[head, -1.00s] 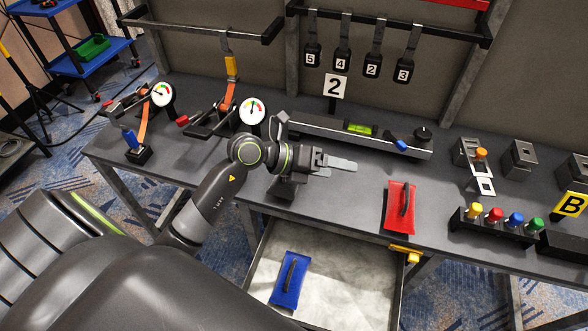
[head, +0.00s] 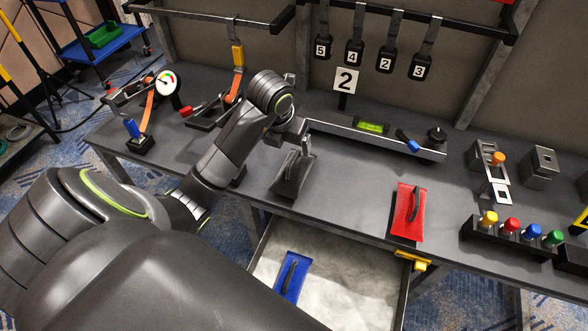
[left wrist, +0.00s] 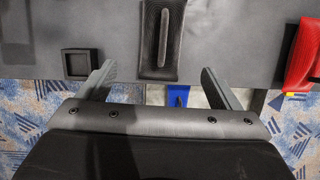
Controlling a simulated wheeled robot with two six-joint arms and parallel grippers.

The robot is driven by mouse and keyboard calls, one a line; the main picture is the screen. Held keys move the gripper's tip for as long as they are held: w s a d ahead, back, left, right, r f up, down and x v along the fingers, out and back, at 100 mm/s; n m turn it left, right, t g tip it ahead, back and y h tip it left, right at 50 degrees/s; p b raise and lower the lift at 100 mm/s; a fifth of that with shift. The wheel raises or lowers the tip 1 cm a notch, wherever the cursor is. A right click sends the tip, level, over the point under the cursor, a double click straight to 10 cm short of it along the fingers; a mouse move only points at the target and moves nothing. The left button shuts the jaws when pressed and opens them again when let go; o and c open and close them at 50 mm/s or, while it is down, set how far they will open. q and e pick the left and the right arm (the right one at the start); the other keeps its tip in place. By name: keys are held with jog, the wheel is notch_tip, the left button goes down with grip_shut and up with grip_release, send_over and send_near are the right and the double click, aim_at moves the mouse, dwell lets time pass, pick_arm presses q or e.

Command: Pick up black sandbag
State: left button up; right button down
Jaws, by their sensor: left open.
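The black sandbag (head: 287,187) with its handle lies on the dark workbench, near the front edge above the open drawer. My left gripper (head: 301,146) is at the sandbag in the head view, overlapping part of it. In the left wrist view the black sandbag (left wrist: 160,62) shows with its handle running lengthwise. The fingers of my left gripper (left wrist: 160,86) are open, one to each side of the sandbag's near end, with nothing between them held. My right gripper is not in view.
A red sandbag (head: 409,212) lies to the right on the bench. A blue sandbag (head: 291,277) lies in the open drawer (head: 345,285) below. A long bar with a green level (head: 371,127) sits behind. A small black square holder (left wrist: 80,64) is left of the sandbag.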

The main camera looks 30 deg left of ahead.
pick_arm(q)
jog(key=b, duration=0.6)
send_over(294, 167)
jog(key=s, duration=0.2)
notch_tip(294, 167, down, 7)
jog(key=shift+s+r, duration=0.1)
jog(key=shift+x, duration=1.1)
jog(key=shift+s+p+x, duration=0.2)
jog(key=shift+p+x, duration=0.3)
jog(key=shift+x, duration=2.2)
jog(key=shift+d, duration=0.2)
jog(key=shift+c, duration=0.4)
grip_shut()
jog(key=shift+w+r, duration=0.1)
jog(key=shift+w, duration=0.05)
